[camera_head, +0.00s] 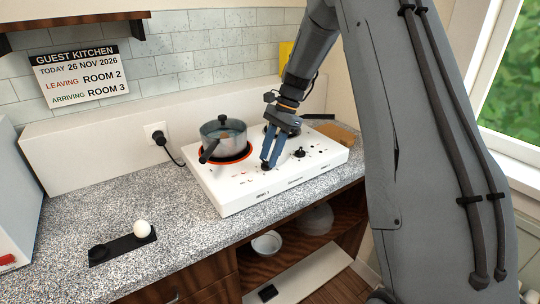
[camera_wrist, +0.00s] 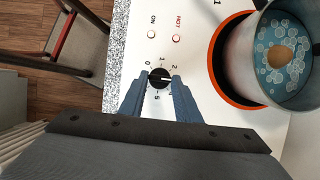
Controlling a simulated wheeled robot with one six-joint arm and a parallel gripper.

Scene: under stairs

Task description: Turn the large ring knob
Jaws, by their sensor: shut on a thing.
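A black round knob (camera_wrist: 160,76) sits on the white hob top, with small numbers printed around it. My gripper (camera_wrist: 159,84) has its two blue fingers on either side of this knob and is shut on it. A pale pointer line on the knob points roughly right in the wrist view. In the head view my gripper (camera_head: 268,160) reaches down to the front of the white hob (camera_head: 240,192); the knob (camera_head: 266,167) shows partly below the fingertips. The large ring (camera_wrist: 219,72) glows orange-red under a pot of bubbling water (camera_wrist: 285,55).
The lidded pot (camera_head: 222,136) stands close to the left of my gripper. A second black knob (camera_head: 299,152) is to the right. A black tray (camera_head: 122,248) with a white ball-like object (camera_head: 141,229) lies on the counter. Bare counter (camera_head: 190,235) lies before the hob.

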